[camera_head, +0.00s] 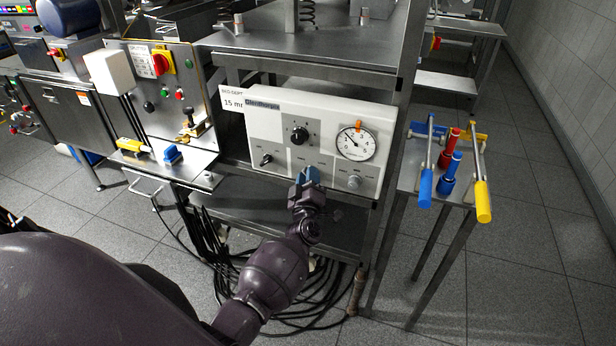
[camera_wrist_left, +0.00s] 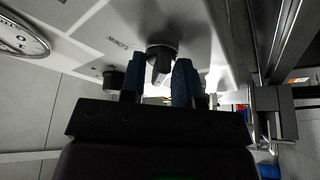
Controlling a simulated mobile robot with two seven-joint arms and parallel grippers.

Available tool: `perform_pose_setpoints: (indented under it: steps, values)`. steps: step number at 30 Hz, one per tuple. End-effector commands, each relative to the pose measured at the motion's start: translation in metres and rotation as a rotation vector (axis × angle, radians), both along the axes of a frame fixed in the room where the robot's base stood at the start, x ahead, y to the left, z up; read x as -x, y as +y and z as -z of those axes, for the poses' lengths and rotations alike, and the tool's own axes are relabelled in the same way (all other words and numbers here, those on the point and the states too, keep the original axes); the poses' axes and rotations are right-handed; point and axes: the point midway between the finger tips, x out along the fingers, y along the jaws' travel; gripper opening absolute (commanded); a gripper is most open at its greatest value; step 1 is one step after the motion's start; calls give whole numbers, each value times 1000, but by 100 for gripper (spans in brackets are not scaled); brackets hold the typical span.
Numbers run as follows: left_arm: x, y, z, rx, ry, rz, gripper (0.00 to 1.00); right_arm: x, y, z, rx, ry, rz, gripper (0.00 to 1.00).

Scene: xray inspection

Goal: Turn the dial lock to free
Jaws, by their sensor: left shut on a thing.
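A white control panel (camera_head: 285,112) stands on a steel shelf, with a black dial (camera_head: 299,135) at its upper middle, a small black knob (camera_head: 265,159) at lower left, and a round gauge (camera_head: 355,143) at right. My left gripper (camera_head: 308,177), with blue fingers, is at the panel's lower edge and hides the spot behind it. In the left wrist view its fingers (camera_wrist_left: 157,84) are on either side of a dark knob (camera_wrist_left: 161,51) and shut on it. I cannot tell for certain which panel control this is. My right gripper is out of view.
A silver knob (camera_head: 354,182) sits below the gauge. A side table at right holds blue, red and yellow handles (camera_head: 425,187). Another machine (camera_head: 160,95) with red and green buttons stands left. Black cables (camera_head: 300,300) lie below the shelf.

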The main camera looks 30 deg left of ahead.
Motion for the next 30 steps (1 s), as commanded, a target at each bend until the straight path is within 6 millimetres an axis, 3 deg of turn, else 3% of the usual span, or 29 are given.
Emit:
perform_pose_setpoints:
  steps: [13,14,16,25,30]
  values:
    - [0,0,0,11,-2,-1,6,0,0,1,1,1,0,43]
    - [0,0,0,11,-2,-1,31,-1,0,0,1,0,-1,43]
    - [0,0,0,11,-2,-1,38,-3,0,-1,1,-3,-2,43]
    - [2,-1,1,10,-2,0,38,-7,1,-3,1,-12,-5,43]
    - [16,-9,6,12,0,0,38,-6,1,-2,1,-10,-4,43]
